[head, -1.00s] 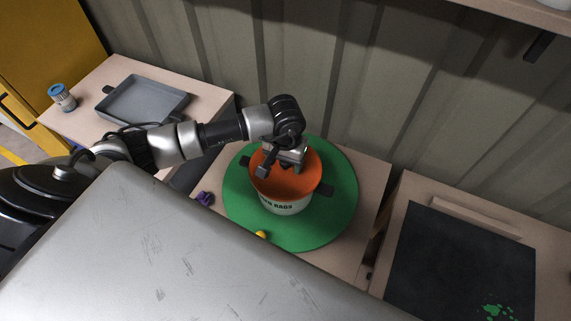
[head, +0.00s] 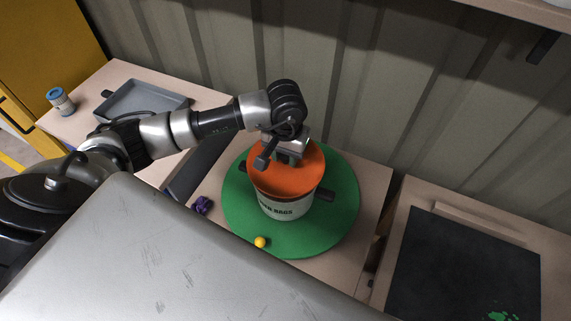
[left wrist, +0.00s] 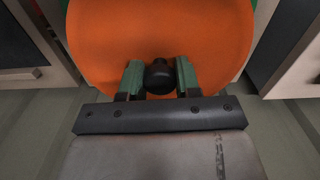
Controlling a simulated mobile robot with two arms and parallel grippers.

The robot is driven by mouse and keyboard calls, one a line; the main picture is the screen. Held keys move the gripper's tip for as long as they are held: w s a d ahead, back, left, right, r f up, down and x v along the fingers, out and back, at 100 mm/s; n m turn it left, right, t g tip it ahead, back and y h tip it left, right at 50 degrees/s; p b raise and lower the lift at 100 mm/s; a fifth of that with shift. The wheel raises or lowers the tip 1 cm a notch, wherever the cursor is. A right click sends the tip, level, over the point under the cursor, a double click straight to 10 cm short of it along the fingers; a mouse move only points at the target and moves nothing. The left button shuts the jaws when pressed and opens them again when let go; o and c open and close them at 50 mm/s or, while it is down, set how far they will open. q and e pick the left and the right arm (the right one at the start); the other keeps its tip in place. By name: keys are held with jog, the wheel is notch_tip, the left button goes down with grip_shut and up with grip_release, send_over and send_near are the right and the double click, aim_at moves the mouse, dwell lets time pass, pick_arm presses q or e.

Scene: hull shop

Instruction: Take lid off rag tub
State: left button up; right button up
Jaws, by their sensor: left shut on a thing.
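The rag tub (head: 288,210) is a white pot with dark lettering and dark side handles, standing on a round green mat (head: 340,220). Its orange lid (head: 287,182) is over the tub's mouth and looks slightly raised from it; the gap itself is hard to see. My left gripper (head: 283,157) is over the lid. In the left wrist view its green-padded fingers (left wrist: 160,78) are shut on the lid's round black knob (left wrist: 159,75), with the orange lid (left wrist: 160,30) filling the upper part. My right gripper is not in view.
A yellow thing (head: 260,242) lies on the mat's front edge and a purple thing (head: 202,205) left of it. A grey tray (head: 145,100) and a small blue-topped can (head: 60,100) are on the left counter. A dark panel (head: 465,270) is at right. The ribbed wall stands close behind.

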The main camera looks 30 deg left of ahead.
pick_arm(q)
jog(key=s+d+r+b, duration=0.2)
jog(key=d+r, duration=0.4)
jog(key=d, duration=0.5)
jog(key=shift+s+d+r+b, duration=0.2)
jog(key=shift+r+b, duration=0.05)
jog(key=shift+b, duration=0.15)
